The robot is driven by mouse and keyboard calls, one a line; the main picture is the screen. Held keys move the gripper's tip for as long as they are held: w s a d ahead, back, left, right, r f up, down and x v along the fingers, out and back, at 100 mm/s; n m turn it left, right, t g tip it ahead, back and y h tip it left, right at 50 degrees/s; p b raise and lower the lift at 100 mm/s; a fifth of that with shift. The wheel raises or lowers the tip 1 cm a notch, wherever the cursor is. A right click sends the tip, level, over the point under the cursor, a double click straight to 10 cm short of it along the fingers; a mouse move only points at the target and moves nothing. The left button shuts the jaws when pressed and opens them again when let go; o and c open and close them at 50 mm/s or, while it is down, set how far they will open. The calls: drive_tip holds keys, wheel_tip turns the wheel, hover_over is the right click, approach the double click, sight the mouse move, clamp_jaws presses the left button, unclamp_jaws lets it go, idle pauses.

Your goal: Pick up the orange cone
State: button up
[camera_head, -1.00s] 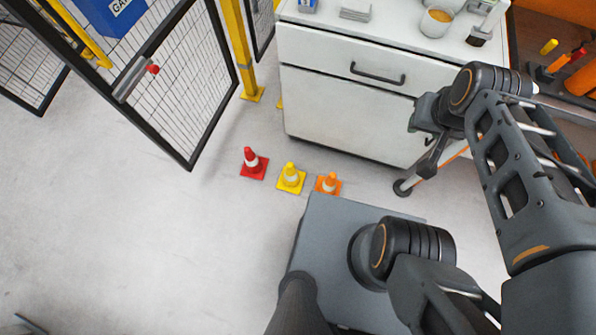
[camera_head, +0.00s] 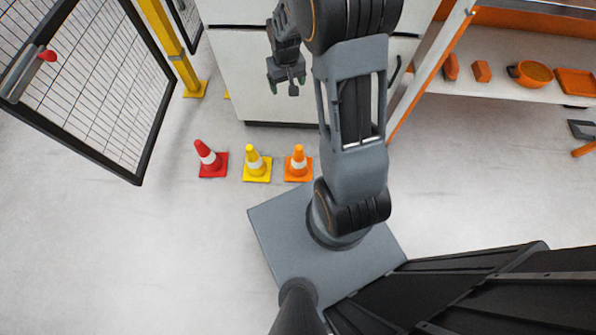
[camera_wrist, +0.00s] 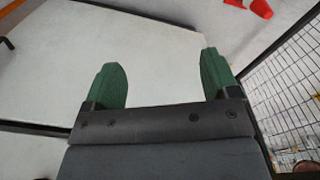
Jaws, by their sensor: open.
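The orange cone (camera_head: 298,163) has a white band and a square orange base. It stands upright on the floor in the head view, at the right end of a row of three cones, close to the far edge of my base. My gripper (camera_head: 287,85) is in front of the white cabinet, higher in the picture than the orange cone and apart from it. In the wrist view my gripper (camera_wrist: 163,80) shows two green fingers spread wide with nothing between them. The orange cone cannot be made out for certain in the wrist view.
A yellow cone (camera_head: 256,164) and a red cone (camera_head: 210,159) stand left of the orange one. The white cabinet (camera_head: 235,75) is behind them. A mesh gate (camera_head: 100,85) is at left, and a shelf (camera_head: 510,87) with orange items is at right. The left floor is clear.

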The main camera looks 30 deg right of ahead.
drive_tip(key=g+b, duration=0.1)
drive_tip(key=b, duration=0.5)
approach(299, 147)
drive_tip(key=shift+g, duration=0.6)
wheel_tip(299, 147, down, 6)
drive_tip(key=b, duration=0.5)
drive_tip(key=shift+d+f+b, duration=0.1)
drive_tip(key=shift+f+b, duration=0.1)
drive_tip(key=shift+b, duration=0.2)
drive_tip(key=shift+s+f+b, duration=0.2)
drive_tip(key=shift+f+b, duration=0.55)
drive_tip(key=shift+f, duration=0.9)
drive_tip(key=shift+s+f+b, duration=0.2)
drive_tip(key=shift+f+b, duration=0.55)
drive_tip(key=shift+f, duration=0.9)
drive_tip(key=shift+r, duration=0.1)
drive_tip(key=c, duration=1.5)
